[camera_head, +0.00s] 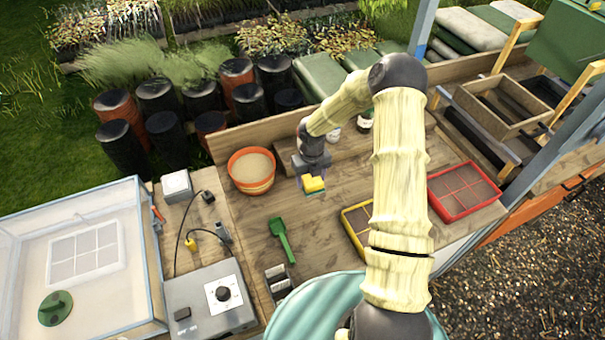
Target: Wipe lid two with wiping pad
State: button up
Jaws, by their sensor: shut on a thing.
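A yellow block, which looks like the wiping pad (314,184), is in my gripper (308,178) above the wooden bench, right of the round orange pot. My gripper is shut on it and points down. Something bluish shows just under the pad, but it is too small to make out. A large, hazy clear lid (110,215) with a green round vent (55,308) stands at the far left, well apart from my gripper. I see no number on it, so I cannot tell whether it is lid two.
The orange pot (252,188) holds brown material. A green scoop (281,238) lies on the bench (240,225). A yellow-rimmed tray (348,217), partly behind my arm, and a red tray (436,200) are right. A grey control box (197,308) with cables stands front left.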

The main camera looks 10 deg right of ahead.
aim_at(312, 194)
jog(key=m, duration=0.2)
jog(key=s+m, duration=0.1)
jog(key=m, duration=0.2)
jog(key=shift+s+a+f+b, duration=0.1)
jog(key=shift+a+f+b, duration=0.1)
jog(key=shift+b, duration=0.1)
jog(key=m, duration=0.3)
jog(key=s+m, duration=0.1)
jog(key=m, duration=0.3)
jog(key=shift+s+f+b, duration=0.1)
jog(key=shift+f+b, duration=0.05)
jog(key=shift+b, duration=0.2)
jog(key=m, duration=0.3)
jog(key=s+m, duration=0.1)
jog(key=m, duration=0.3)
jog(key=shift+s+a+f+b, duration=0.1)
jog(key=shift+b, duration=0.2)
jog(key=m, duration=0.2)
jog(key=s+m, duration=0.1)
jog(key=m, duration=0.2)
jog(key=shift+m, duration=0.3)
jog(key=m, duration=0.4)
jog(key=s+m+b, duration=0.1)
jog(key=m, duration=0.3)
jog(key=s+m, duration=0.1)
jog(key=m, duration=0.4)
jog(key=shift+d+b, duration=0.2)
jog(key=shift+b, duration=0.1)
jog(key=shift+w, duration=0.1)
